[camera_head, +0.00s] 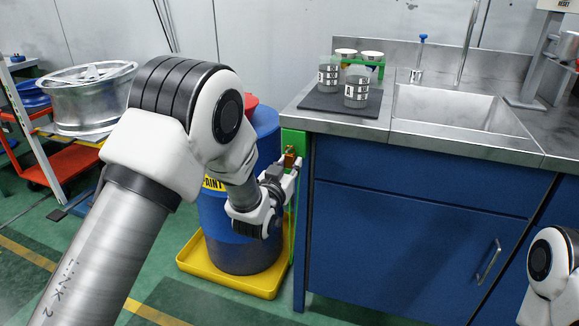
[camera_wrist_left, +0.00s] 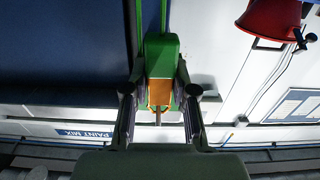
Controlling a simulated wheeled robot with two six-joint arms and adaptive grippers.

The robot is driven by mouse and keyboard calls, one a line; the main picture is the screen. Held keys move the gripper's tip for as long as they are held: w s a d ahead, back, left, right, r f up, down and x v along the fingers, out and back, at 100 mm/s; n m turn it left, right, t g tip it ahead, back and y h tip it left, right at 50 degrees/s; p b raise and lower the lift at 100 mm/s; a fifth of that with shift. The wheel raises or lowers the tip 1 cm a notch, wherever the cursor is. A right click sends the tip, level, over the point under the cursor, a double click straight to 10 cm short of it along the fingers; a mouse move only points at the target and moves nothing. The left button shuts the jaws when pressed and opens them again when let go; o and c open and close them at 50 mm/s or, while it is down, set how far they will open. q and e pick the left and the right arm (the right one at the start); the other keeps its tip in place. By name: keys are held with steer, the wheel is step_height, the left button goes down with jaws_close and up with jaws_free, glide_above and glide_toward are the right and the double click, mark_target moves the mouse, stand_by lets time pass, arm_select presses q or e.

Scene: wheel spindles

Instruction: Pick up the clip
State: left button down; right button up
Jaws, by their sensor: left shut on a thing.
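What looks like the clip is a small green and orange piece (camera_head: 290,160) at the left end of the blue cabinet, in front of a green upright (camera_head: 295,140). In the left wrist view the green body with its orange face (camera_wrist_left: 160,93) sits between the two fingers. My left gripper (camera_head: 287,168) is shut on it, reaching in level from the left. The fingers hide part of its sides. The green piece still lies against the green upright, and I cannot tell whether they are apart. My right gripper is out of view; only my right arm shows at the lower right.
A blue drum (camera_head: 238,240) stands in a yellow tray (camera_head: 265,285) just behind my left arm. The steel counter (camera_head: 420,125) carries jars (camera_head: 356,90) on a dark mat (camera_head: 335,107), with a sink (camera_head: 460,108) beside them. A wheel rim (camera_head: 85,95) rests at the far left.

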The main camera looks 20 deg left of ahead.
arm_select(q)
steer(key=s+p, duration=0.1)
steer(key=s, duration=1.7)
steer(key=shift+a+r, duration=0.15)
steer(key=shift+a, duration=0.15)
